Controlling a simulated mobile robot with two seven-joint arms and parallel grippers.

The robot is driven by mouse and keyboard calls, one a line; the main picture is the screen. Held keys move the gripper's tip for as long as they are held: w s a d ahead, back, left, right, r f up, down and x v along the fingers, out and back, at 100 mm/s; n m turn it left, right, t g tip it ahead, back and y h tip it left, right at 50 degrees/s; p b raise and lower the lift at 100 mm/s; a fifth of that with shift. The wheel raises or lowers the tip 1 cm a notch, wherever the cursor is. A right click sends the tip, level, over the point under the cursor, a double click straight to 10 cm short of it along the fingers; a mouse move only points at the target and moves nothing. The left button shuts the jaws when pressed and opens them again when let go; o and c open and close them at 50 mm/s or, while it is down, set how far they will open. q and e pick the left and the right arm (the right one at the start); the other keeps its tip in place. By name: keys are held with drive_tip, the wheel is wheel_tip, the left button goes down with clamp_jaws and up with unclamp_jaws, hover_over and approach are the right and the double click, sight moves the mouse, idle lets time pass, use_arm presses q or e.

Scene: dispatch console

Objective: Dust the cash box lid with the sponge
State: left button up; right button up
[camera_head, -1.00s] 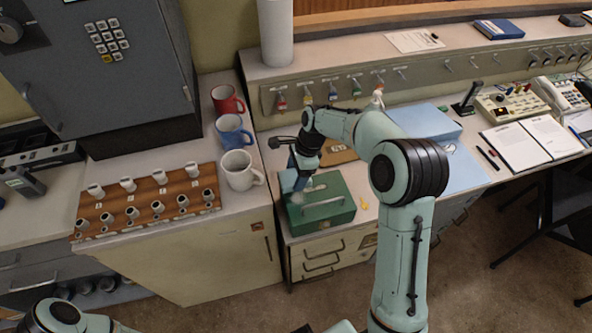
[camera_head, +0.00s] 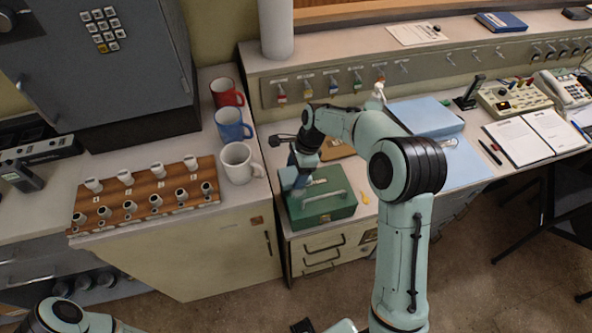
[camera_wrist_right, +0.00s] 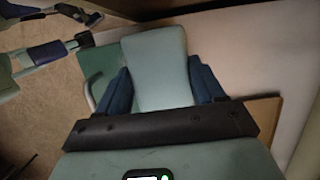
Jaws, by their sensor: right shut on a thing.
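The green cash box (camera_head: 325,211) sits closed on the lower desk, with a pale handle on its lid. My right gripper (camera_head: 300,183) points down over the far left part of the lid, beside the handle. In the right wrist view its two dark blue fingers are shut on a pale blue-grey block, the sponge (camera_wrist_right: 155,68). The lid's green edge (camera_wrist_right: 98,65) shows to the left of it. I cannot tell whether the sponge touches the lid, as its contact face is hidden. My left gripper is out of view; only part of that arm shows at the bottom left.
Red, blue and white mugs (camera_head: 238,163) stand left of the box, near a wooden rack (camera_head: 140,200). A key rail (camera_head: 345,85) runs behind. A blue folder (camera_head: 425,117) lies to the right. A yellow tag (camera_head: 364,198) lies just right of the box.

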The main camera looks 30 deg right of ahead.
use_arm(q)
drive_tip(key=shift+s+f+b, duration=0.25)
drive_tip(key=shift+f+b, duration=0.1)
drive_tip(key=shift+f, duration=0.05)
use_arm(e)
drive_tip(key=shift+f, duration=0.95)
